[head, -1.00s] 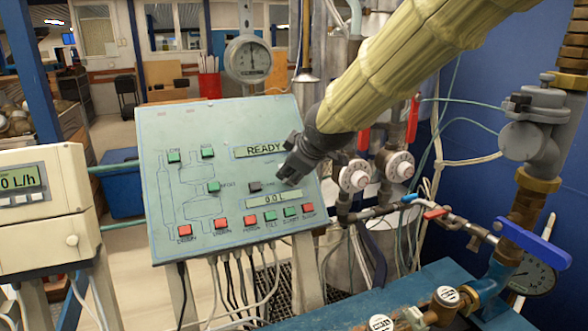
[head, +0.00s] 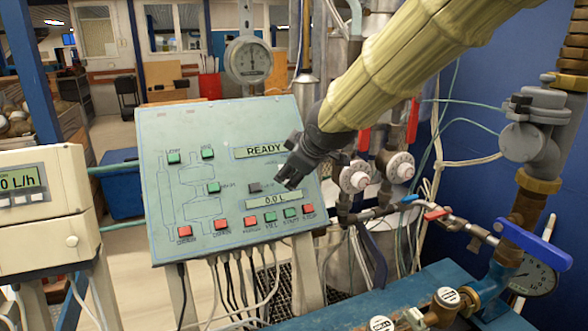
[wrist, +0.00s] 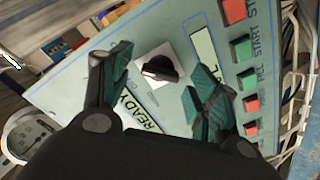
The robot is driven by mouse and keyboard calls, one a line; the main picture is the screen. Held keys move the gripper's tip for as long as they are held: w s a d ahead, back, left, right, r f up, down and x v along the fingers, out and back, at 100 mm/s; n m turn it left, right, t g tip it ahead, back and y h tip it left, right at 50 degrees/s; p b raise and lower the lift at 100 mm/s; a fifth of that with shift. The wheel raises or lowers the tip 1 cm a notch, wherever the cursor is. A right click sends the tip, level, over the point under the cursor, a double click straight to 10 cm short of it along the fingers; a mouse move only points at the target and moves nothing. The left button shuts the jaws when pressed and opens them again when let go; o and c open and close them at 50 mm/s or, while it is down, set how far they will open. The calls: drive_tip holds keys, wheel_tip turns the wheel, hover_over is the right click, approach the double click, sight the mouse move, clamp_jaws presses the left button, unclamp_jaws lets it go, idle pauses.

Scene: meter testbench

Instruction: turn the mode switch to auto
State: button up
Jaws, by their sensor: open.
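The mode switch (wrist: 160,68) is a black knob on a white square plate on the sloping control panel (head: 160,130). In the wrist view it sits between the two spread fingers, apart from both. In the head view the switch (head: 254,187) is a small dark spot between the READY display and the 0.0 L display. My gripper (head: 287,180) is open and empty, close in front of the panel to the right of the switch. In the wrist view my gripper (wrist: 155,90) frames the knob. Any labels around the switch cannot be read.
Green and red buttons (head: 250,222) line the panel's lower edge, with more on its left. A round gauge (head: 248,60) stands above the panel. Pipes, valves and white dials (head: 354,177) crowd the right side. A beige flow meter (head: 45,210) stands at left.

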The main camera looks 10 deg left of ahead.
drive_tip(key=v, duration=1.1)
drive_tip(key=shift+s+r, duration=0.15)
